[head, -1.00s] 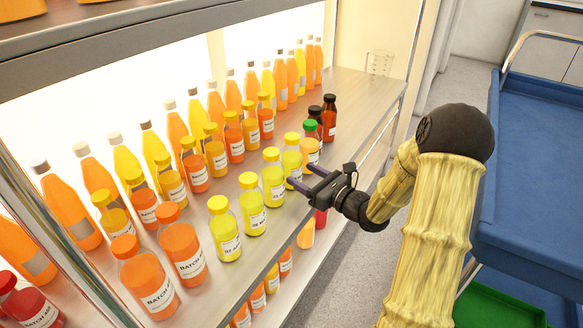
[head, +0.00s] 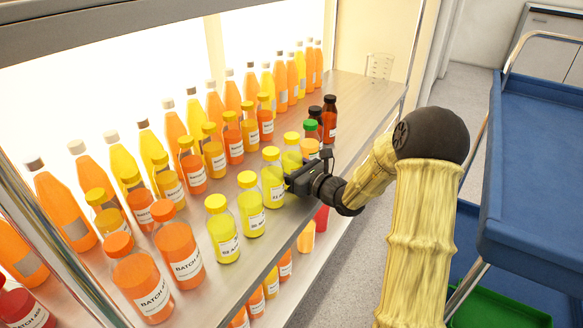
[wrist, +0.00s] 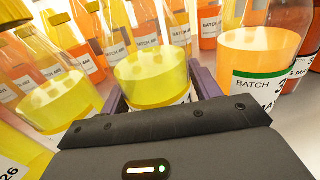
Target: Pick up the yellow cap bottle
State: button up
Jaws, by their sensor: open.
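A row of yellow-capped bottles of yellow liquid stands along the shelf's front edge in the head view. The farthest one (head: 291,152) is directly in front of my gripper (head: 297,180). In the wrist view this yellow bottle (wrist: 152,78) stands upright between the two purple fingers of my open gripper (wrist: 158,92); its cap is out of frame. Whether a finger touches it I cannot tell. The neighbouring yellow-capped bottle (head: 273,180) stands close on the left, and also shows in the wrist view (wrist: 60,98). The fingers are mostly hidden in the head view.
An orange-filled bottle (wrist: 258,62) stands close on the right. Several orange-capped bottles (head: 180,252) stand at the front left, with taller bottles behind. Dark-capped bottles (head: 329,118) stand farther along. A blue cart (head: 540,150) stands right.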

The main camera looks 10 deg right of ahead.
dwell(0.4)
jog(key=c, duration=0.9)
notch_tip(320, 180, up, 18)
jog(key=p, duration=0.7)
jog(key=shift+r, duration=0.1)
notch_tip(320, 180, up, 4)
jog(key=p, duration=0.3)
